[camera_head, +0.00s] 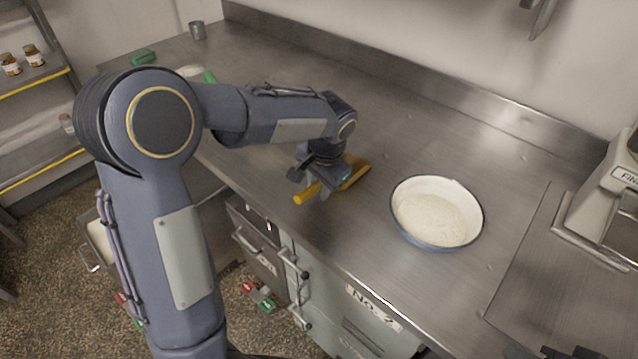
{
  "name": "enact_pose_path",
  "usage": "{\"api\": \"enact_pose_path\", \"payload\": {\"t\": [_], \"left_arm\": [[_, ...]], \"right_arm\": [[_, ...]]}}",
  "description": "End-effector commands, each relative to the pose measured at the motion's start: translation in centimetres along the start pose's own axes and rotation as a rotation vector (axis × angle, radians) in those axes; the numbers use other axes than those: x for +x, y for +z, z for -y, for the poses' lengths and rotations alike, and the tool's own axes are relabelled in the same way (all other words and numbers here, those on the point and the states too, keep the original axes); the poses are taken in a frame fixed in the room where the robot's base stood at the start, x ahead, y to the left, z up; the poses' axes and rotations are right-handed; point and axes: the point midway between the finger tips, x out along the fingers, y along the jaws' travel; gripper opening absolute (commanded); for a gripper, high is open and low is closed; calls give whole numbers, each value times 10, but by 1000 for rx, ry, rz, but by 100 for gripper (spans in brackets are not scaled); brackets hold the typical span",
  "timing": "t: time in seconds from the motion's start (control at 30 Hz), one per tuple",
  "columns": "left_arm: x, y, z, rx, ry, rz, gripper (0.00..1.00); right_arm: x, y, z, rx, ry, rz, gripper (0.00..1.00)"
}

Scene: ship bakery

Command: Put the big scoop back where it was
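A scoop-like tool with a yellow-orange handle (308,194) and a brownish wider end (356,171) lies on the steel counter near its front edge. I cannot tell for sure that it is the big scoop. My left gripper (312,184) is over its middle, pointing down, with its fingers spread apart. The gripper hides part of the tool, and I cannot tell whether they touch. A white bowl with a dark rim (398,205) holds white flour-like powder to the right. Small dark parts at the bottom right edge may be my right gripper.
A green thing (209,77) shows behind my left arm, and another green item (143,57) lies at the far left. A metal cup (197,31) stands at the back. A scale-like machine (606,190) stands at right. Drawers (262,255) are below the counter edge.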

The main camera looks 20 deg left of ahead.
Motion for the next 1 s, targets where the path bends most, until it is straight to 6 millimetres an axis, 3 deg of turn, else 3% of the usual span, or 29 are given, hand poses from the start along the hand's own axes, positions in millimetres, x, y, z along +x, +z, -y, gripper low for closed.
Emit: {"api": "enact_pose_path", "payload": {"t": [0.1,0.47,1.0], "left_arm": [[0,0,0,0,0,0,40],[-8,-1,1,0,0,-3,40],[-109,-1,0,0,0,-3,40]], "right_arm": [[0,0,0,0,0,0,33],[-3,-2,1,0,0,0,33],[-6,-3,3,0,0,0,33]]}}
